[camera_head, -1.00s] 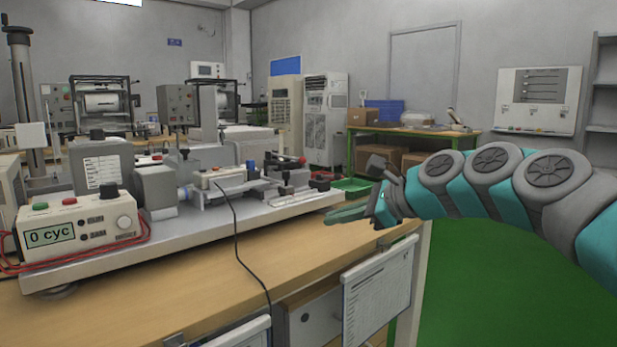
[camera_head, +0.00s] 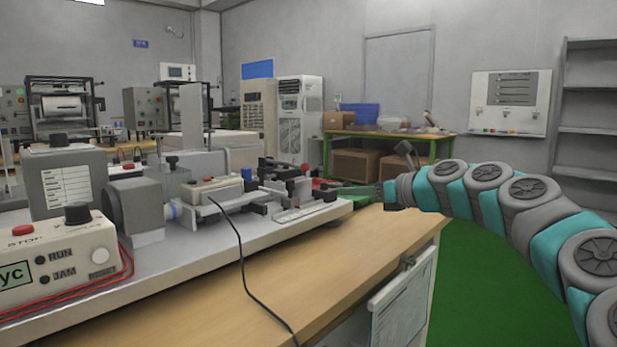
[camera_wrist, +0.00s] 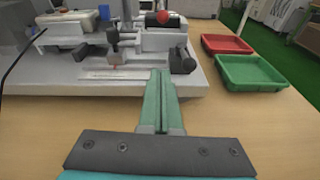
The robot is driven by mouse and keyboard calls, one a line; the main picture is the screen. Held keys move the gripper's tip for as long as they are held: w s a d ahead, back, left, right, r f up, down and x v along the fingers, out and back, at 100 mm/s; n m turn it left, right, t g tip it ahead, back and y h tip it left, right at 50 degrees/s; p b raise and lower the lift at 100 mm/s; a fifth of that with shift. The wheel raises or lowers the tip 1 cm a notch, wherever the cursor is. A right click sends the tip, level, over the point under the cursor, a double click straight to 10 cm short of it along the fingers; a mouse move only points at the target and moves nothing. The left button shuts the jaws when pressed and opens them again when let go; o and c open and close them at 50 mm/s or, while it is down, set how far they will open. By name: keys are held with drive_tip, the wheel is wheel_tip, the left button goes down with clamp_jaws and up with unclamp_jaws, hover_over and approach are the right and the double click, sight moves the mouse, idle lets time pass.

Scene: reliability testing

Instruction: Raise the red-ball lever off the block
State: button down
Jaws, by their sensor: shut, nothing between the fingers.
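The red ball (camera_wrist: 163,17) of the lever shows at the top of the wrist view, against a dark block (camera_wrist: 151,21) on the test rig. The ball is a small red dot in the head view (camera_head: 305,168), at the rig's far right end. The lever's arm is too small to make out, and I cannot tell how it meets the block. My gripper (camera_wrist: 160,76) points at the rig with its green fingers together and empty. The fingertips are at the rig's near edge, short of the ball. In the head view my gripper (camera_head: 345,190) is right of the rig's end.
A red tray (camera_wrist: 226,44) and green tray (camera_wrist: 250,72) lie right of the rig. The wooden bench top (camera_head: 330,255) is clear in front.

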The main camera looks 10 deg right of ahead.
sight(320, 204)
drive_tip(key=x, duration=0.9)
drive_tip(key=shift+w+a+f+b, duration=0.15)
drive_tip(key=shift+a+f+b, duration=0.1)
drive_tip(key=shift+b, duration=0.15)
drive_tip(key=shift+w+a+r, duration=0.15)
drive_tip(key=shift+w+r, duration=0.35)
drive_tip(key=shift+r, duration=0.25)
drive_tip(key=shift+w+a+r, duration=0.15)
drive_tip(key=shift+w+r, duration=0.05)
drive_tip(key=shift+r, duration=0.4)
drive_tip(key=shift+w+a+r, duration=0.1)
drive_tip(key=shift+w+r, duration=0.15)
drive_tip(key=shift+r, duration=0.3)
drive_tip(key=shift+r, duration=0.1)
drive_tip(key=shift+r+g+p, duration=0.3)
drive_tip(key=shift+r+p, duration=0.15)
drive_tip(key=shift+p, duration=0.35)
